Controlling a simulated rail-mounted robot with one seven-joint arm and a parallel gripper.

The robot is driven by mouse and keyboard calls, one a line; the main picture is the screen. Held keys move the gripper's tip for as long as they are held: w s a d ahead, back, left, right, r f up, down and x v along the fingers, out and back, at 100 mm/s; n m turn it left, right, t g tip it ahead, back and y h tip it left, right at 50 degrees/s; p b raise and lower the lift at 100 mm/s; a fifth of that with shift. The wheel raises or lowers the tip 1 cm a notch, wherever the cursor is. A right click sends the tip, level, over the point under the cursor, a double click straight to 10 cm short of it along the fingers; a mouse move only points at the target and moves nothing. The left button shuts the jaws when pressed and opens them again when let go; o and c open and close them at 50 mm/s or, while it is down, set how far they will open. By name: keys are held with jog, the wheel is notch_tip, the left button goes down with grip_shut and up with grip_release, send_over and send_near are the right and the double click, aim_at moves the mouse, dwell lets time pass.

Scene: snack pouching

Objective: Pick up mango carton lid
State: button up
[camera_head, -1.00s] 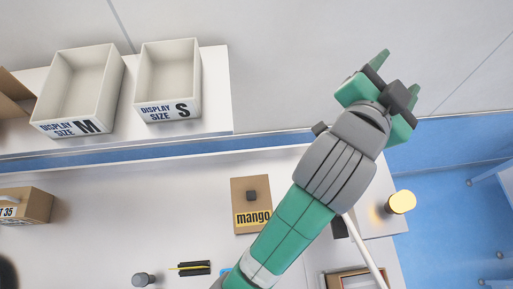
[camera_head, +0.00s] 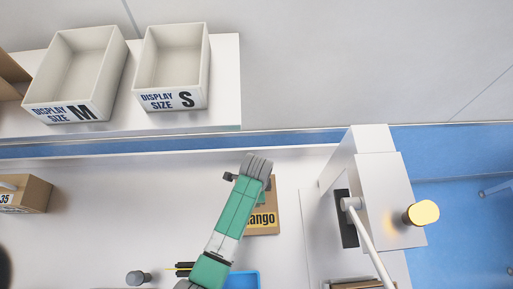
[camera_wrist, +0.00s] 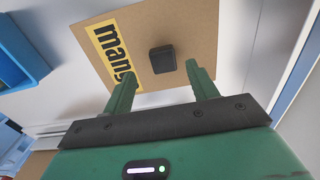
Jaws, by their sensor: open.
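The mango carton lid (camera_wrist: 195,28) is a flat brown cardboard top with a yellow "mango" label and a small dark square knob (camera_wrist: 162,60). In the head view the mango carton (camera_head: 262,222) is on the white table, partly hidden behind my arm. My gripper (camera_wrist: 160,82) is open in the wrist view, with its two green fingers pointing at the lid. The knob shows just beyond the fingertips, between their lines and nearer the right finger. Nothing is between the fingers. I cannot tell how far the fingertips are from the lid. In the head view my arm hides the fingers.
White trays marked M (camera_head: 107,80) and S (camera_head: 205,70) stand on the shelf at the back. A blue tray (camera_head: 246,281) is near the carton; one also shows in the wrist view (camera_wrist: 12,50). A white machine with a yellow-lit knob (camera_head: 422,213) stands right of the carton.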

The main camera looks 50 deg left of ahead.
notch_tip(320, 180, down, 5)
jog(key=shift+w+a+f, duration=0.1)
jog(key=shift+a+f, duration=0.05)
jog(key=c, duration=1.1)
